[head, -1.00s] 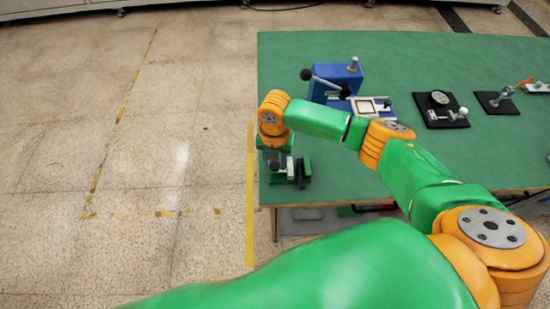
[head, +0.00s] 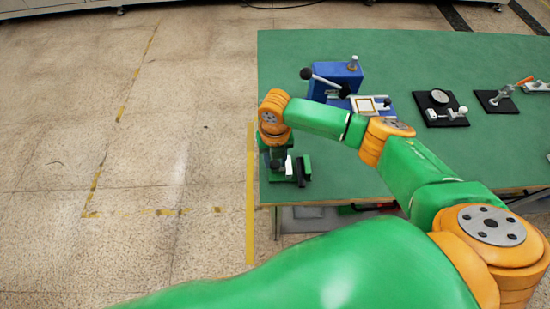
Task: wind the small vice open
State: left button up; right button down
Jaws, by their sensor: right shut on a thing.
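The small green vice (head: 280,177) stands at the near left corner of the green-topped table, with a dark bar (head: 304,169) at its right side. My right gripper (head: 279,162) points down at the vice from above, under the orange wrist. It is shut on a part of the vice, which I take to be its handle. The fingers and the handle are small and mostly hidden by the wrist, so how far apart the jaws stand cannot be told. My left gripper is not in view.
On the table (head: 420,60), a blue press (head: 335,77) with black-knobbed levers stands just behind my forearm. A black plate with a gauge (head: 441,106) and a toggle clamp (head: 499,99) sit farther right. Open floor lies left of the table.

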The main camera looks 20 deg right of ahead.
jog(key=c, duration=0.5)
grip_release()
